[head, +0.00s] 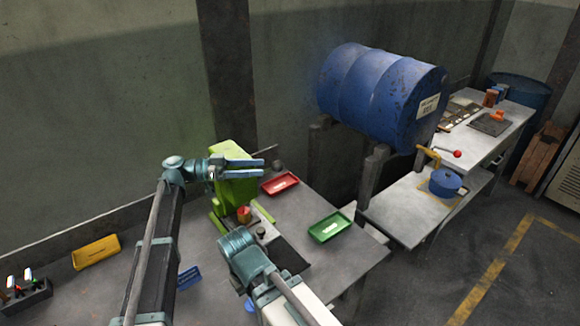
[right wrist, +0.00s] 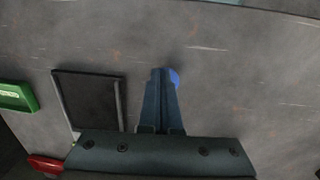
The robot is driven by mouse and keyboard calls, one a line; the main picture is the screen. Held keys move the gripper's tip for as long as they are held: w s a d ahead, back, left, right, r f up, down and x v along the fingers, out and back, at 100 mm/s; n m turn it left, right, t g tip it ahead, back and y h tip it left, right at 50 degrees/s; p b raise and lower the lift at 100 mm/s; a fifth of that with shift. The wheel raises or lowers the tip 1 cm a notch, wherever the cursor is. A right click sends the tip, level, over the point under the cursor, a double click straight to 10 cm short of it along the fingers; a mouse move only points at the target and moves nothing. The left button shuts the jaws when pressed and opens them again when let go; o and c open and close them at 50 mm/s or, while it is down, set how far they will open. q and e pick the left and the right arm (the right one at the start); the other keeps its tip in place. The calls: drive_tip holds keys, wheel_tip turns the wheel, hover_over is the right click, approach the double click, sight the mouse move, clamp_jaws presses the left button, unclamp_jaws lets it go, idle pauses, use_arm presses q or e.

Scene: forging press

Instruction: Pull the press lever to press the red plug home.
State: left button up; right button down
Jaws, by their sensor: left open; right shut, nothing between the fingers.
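The green press (head: 232,190) stands on the near table, its upper part partly hidden by my left gripper. A thin dark bar, which looks like the lever (head: 268,150), sticks out to the right behind the fingers, close to a dark knob (head: 277,165). My left gripper (head: 263,168) is open and level across the press head; I cannot tell whether it touches the lever. The red plug (head: 244,214) stands upright on the press base below. My right gripper (right wrist: 161,72) is shut and empty above the table, with a blue round thing (right wrist: 174,77) just beyond its tips.
A red tray (head: 280,183), a green tray (head: 330,227) and a yellow tray (head: 96,252) lie on the table. A dark plate (right wrist: 90,100) lies beside my right gripper. A blue drum (head: 380,95) rests on a stand behind, and a second bench (head: 405,205) stands right.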

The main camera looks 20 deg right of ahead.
use_arm(q)
drive_tip(key=x, duration=1)
clamp_jaws()
idle(1.3)
